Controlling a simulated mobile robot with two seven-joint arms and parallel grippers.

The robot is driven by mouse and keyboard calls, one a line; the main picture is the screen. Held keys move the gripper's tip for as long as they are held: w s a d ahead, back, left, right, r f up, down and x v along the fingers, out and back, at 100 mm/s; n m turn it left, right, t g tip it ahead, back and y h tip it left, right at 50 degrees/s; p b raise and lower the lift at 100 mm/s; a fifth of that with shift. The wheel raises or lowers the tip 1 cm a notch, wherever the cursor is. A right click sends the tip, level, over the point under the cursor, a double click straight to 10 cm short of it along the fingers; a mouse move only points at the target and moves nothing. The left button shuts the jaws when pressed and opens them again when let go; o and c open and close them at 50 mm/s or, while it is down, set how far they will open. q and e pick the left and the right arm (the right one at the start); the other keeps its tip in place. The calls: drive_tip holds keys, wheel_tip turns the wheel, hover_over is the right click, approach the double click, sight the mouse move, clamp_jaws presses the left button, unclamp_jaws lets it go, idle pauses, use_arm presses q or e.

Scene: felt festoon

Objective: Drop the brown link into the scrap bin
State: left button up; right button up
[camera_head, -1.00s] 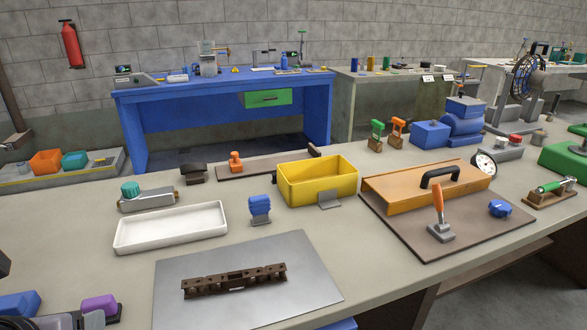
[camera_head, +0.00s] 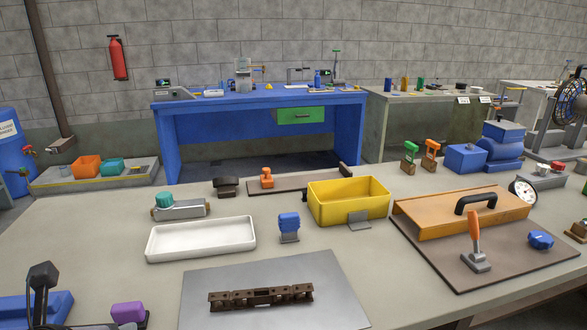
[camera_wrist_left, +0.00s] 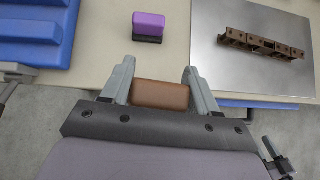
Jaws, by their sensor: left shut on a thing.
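My left gripper (camera_wrist_left: 159,88) is shut on a brown block with rounded edges, the brown link (camera_wrist_left: 160,95), in the left wrist view. The link sits between the two grey fingers, over the floor just off the bench's front edge. A dark brown row of joined links (camera_head: 261,297) lies on a grey metal plate (camera_head: 335,275); it also shows in the left wrist view (camera_wrist_left: 262,44). No bin is marked as scrap; a yellow open bin (camera_head: 348,213) stands mid-bench, and I cannot tell whether it is the scrap bin.
A white tray (camera_head: 200,252), a blue-topped stamp (camera_head: 289,226) and an orange cover with a black handle (camera_head: 455,215) stand on the bench. A purple block (camera_head: 129,313) is near the front left, beside a blue object (camera_head: 50,305).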

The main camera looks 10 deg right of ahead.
use_arm(q)
drive_tip(key=shift+f, duration=1.55)
